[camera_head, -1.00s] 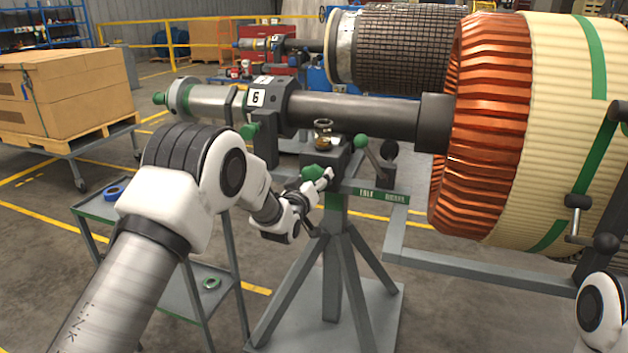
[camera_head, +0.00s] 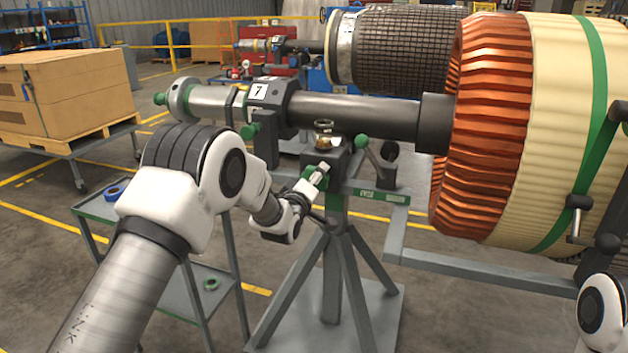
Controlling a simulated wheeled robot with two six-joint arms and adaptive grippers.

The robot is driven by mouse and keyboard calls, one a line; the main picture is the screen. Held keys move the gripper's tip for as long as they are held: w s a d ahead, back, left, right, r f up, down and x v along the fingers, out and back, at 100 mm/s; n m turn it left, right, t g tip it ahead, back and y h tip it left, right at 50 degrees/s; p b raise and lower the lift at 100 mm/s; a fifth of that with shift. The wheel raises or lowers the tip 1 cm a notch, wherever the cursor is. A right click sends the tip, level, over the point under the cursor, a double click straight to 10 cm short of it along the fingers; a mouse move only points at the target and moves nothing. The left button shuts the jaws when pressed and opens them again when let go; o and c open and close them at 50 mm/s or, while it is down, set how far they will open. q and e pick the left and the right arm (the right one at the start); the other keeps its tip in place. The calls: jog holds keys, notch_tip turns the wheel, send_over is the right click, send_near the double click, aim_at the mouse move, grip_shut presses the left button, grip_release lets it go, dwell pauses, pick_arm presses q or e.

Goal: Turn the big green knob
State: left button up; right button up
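The big green knob (camera_head: 309,171) is on the front of the dark block at the top of the rotor stand (camera_head: 335,215). It is partly hidden by my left gripper (camera_head: 317,175), whose white fingers are closed around it. The shaft (camera_head: 350,112) lies above, with a collar showing the number 7 (camera_head: 258,91). It carries a large rotor with copper bars (camera_head: 485,120) and a cream body (camera_head: 555,130). Only part of my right arm shows at the lower right edge; its gripper is out of view.
A smaller green knob (camera_head: 249,131) and a green ball lever (camera_head: 361,141) flank the block. A glass oil cup (camera_head: 324,133) stands on top. A cart (camera_head: 100,210) with tape rolls is at left, and a crate (camera_head: 65,95) stands behind. A grey frame rail (camera_head: 480,267) runs right.

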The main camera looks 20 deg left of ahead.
pick_arm(q)
jog(key=o, duration=1.2)
jog(key=s, duration=1.2)
jog(key=shift+a, duration=0.15)
jog(key=shift+f, duration=0.1)
